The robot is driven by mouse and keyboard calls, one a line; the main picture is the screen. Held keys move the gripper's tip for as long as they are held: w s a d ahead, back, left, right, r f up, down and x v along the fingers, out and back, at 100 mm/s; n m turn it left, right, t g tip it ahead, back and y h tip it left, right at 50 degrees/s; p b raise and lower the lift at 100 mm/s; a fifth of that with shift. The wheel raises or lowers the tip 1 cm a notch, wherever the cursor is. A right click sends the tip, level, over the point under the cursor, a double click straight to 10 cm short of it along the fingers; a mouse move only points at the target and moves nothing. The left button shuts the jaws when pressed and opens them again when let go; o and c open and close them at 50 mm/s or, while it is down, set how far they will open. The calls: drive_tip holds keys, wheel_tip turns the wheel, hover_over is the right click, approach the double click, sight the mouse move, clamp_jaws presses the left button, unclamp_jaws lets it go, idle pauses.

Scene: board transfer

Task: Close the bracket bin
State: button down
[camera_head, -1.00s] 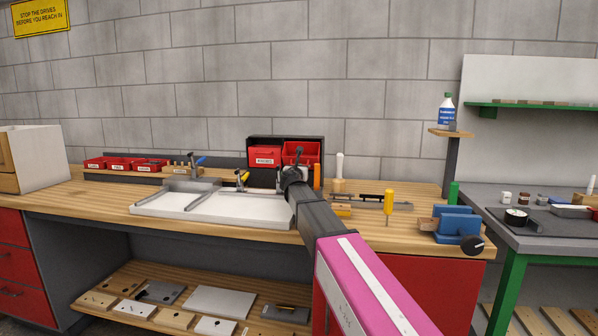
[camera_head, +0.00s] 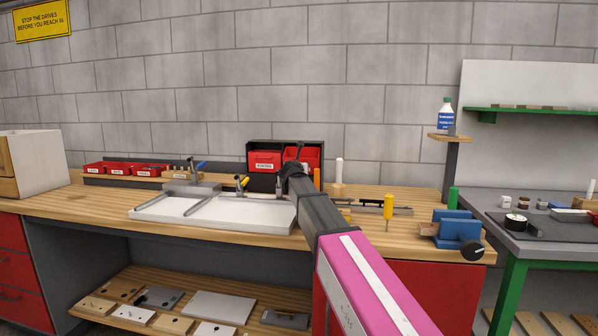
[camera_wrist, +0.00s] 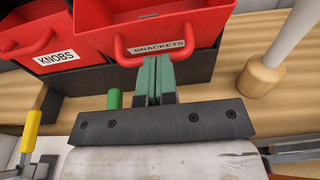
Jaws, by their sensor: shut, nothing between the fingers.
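The bracket bin (camera_wrist: 165,30) is red, with a "BRACKETS" label and a looped handle on its front. In the wrist view its open top shows and its front stands out from the black rack. In the head view the bin (camera_head: 309,154) is at the right of the rack, partly hidden by my arm. My gripper (camera_wrist: 157,62) is shut and empty, its green fingers right at the handle under the label. I cannot tell whether they touch it. The gripper itself is hidden behind my arm in the head view.
The red knobs bin (camera_wrist: 35,40) sits left of it in the black rack (camera_head: 284,141). A white-handled tool with a wooden base (camera_wrist: 262,77) stands close on the right. A yellow-handled clamp (camera_wrist: 29,135) and white tray (camera_head: 240,212) lie in front.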

sight(301, 159)
drive_tip(key=shift+w+d+r, duration=0.15)
drive_tip(key=shift+w+r, duration=0.5)
drive_tip(key=shift+r, duration=0.1)
drive_tip(key=shift+w+d+r, duration=0.1)
drive_tip(key=shift+w+r, duration=0.55)
drive_tip(key=shift+r, duration=0.15)
